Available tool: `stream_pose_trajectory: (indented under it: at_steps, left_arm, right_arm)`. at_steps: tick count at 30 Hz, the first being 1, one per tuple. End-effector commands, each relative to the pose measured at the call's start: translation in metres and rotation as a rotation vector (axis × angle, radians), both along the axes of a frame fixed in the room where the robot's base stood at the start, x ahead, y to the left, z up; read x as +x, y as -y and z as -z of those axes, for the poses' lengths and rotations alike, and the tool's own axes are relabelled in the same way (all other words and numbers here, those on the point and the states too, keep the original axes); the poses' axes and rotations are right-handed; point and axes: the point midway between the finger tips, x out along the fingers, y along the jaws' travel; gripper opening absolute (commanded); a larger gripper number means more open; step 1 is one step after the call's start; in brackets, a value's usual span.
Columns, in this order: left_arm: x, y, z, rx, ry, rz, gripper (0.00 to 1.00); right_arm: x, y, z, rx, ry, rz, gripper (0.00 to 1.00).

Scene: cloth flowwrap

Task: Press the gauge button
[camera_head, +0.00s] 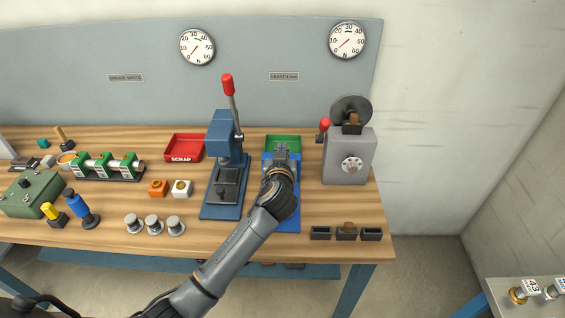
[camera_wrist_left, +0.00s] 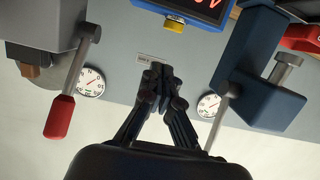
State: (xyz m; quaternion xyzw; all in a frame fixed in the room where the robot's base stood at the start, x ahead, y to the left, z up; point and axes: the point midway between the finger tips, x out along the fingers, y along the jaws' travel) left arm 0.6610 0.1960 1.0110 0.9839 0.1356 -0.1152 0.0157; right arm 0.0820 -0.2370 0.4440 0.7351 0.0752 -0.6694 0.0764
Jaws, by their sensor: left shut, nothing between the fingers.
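In the left wrist view, a blue box with a red digital display (camera_wrist_left: 203,8) shows at the top edge, partly cut off. A yellow button (camera_wrist_left: 174,24) sits on its near side, apart from my fingers. My left gripper (camera_wrist_left: 157,72) is shut and empty, its fingertips below and left of the button in that picture. In the head view my left gripper (camera_head: 281,150) is over a blue fixture (camera_head: 290,220) on the bench. My arm hides much of this fixture, and the button cannot be made out there. My right gripper is not in view.
A blue lever press (camera_head: 222,140) stands close left of my gripper, a grey machine with a red handle (camera_head: 347,155) close right. A green tray (camera_head: 283,138) lies behind, a red scrap tray (camera_head: 184,148) left. Small black blocks (camera_head: 346,232) line the front right edge.

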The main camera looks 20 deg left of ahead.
Motion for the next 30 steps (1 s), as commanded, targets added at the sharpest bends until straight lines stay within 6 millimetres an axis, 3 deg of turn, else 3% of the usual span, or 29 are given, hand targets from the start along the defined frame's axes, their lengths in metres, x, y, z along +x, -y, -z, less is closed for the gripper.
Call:
stream_pose_trajectory:
  at_steps: [6, 12, 30]
  left_arm:
    - [-0.041, 0.011, -0.009, -0.001, 0.006, -0.001, 0.0]
    - [-0.064, 0.018, -0.017, 0.0, 0.006, -0.001, 0.0]
    - [-0.071, 0.019, -0.021, 0.003, 0.008, -0.002, 0.0]
  right_arm:
    - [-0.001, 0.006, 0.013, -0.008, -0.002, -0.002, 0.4]
    - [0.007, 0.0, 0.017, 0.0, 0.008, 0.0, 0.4]
    - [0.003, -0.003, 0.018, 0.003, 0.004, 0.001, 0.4]
